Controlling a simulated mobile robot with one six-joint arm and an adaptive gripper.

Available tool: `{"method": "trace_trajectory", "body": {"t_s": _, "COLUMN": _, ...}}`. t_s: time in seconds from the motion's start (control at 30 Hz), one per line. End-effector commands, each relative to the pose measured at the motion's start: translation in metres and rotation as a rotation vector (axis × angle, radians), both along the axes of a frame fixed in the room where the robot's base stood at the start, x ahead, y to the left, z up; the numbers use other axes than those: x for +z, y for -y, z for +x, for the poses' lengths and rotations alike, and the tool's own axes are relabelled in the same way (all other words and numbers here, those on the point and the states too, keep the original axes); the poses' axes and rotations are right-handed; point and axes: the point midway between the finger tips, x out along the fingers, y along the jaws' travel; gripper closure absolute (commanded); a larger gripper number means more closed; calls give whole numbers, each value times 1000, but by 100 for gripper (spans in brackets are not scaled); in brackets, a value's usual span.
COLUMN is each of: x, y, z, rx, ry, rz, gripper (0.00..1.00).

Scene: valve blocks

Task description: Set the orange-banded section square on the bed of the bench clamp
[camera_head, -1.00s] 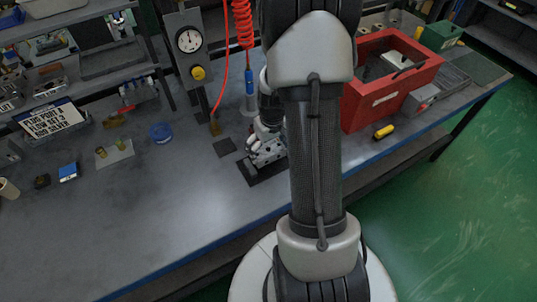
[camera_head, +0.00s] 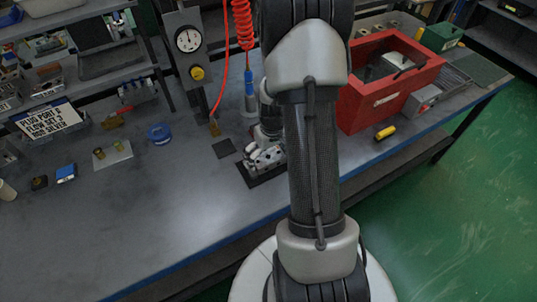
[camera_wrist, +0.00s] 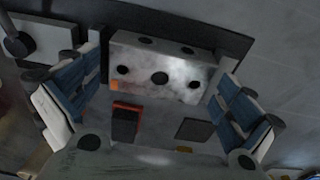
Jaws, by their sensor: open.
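In the wrist view a grey metal block (camera_wrist: 150,66) with several round dark holes lies between the fingers of my gripper (camera_wrist: 160,80). A small orange patch (camera_wrist: 194,84) shows on its near face, so it appears to be the orange-banded section. My gripper's blue-padded fingers stand open on either side of it, with a gap visible at the right. In the head view my gripper (camera_head: 264,157) is low over a black base (camera_head: 262,179) on the bench. My arm hides much of this spot. I cannot tell for certain which part is the clamp's bed.
The bench (camera_head: 170,215) is clear to the front left. A red box (camera_head: 368,108) and a yellow-and-black object (camera_head: 385,133) are at the right. A gauge post (camera_head: 187,60) and red coiled hose (camera_head: 241,25) stand behind. A blue round container (camera_head: 159,133) lies left.

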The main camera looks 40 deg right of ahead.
Motion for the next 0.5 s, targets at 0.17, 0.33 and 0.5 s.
{"method": "trace_trajectory", "body": {"t_s": 0.17, "x": 1, "y": 0, "z": 0, "rx": 0, "ry": 0, "rz": 0, "gripper": 0}}
{"method": "trace_trajectory", "body": {"t_s": 0.33, "x": 17, "y": 0, "z": 0, "rx": 0, "ry": 4, "rz": -2, "gripper": 0}}
{"method": "trace_trajectory", "body": {"t_s": 0.5, "x": 54, "y": -1, "z": -5, "rx": 0, "ry": 3, "rz": -3, "gripper": 0}}
